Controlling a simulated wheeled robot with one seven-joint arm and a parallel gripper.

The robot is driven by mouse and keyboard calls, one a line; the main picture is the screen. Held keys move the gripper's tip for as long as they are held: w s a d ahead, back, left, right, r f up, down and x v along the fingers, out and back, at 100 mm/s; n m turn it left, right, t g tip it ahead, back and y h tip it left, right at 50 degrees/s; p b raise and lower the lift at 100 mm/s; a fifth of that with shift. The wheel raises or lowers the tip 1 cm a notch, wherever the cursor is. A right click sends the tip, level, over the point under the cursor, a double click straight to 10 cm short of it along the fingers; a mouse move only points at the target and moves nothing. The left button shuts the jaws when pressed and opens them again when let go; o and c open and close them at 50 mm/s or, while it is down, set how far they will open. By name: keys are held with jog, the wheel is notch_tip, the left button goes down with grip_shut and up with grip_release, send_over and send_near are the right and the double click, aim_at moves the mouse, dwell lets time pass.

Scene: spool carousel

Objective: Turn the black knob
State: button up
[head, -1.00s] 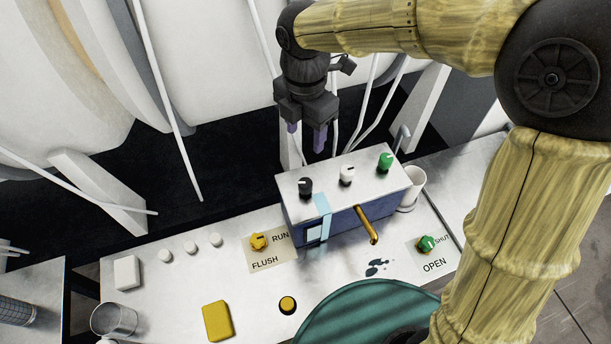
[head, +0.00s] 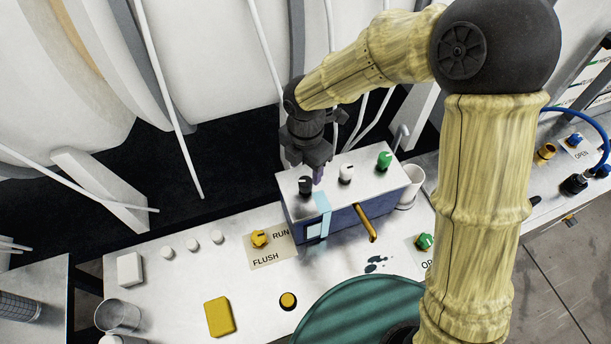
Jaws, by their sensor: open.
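The black knob (head: 305,186) stands on the left end of the metal top of a blue-sided box (head: 346,222). A white knob (head: 346,173) and a green knob (head: 384,160) stand to its right on the same top. My gripper (head: 311,176) points down just above and behind the black knob, with its fingers very close to it. The jaws are open. I cannot tell whether a finger touches the knob, and the far finger is mostly hidden.
A brass lever (head: 367,224) and a light blue strip (head: 322,212) are on the box's front. A white mug (head: 412,184) stands at its right. A yellow knob (head: 259,238), a yellow block (head: 219,316) and a yellow button (head: 288,300) are on the bench.

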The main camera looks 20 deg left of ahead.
aim_at(305, 181)
notch_tip(305, 181, down, 5)
jog(key=shift+f, duration=0.2)
jog(key=c, duration=1)
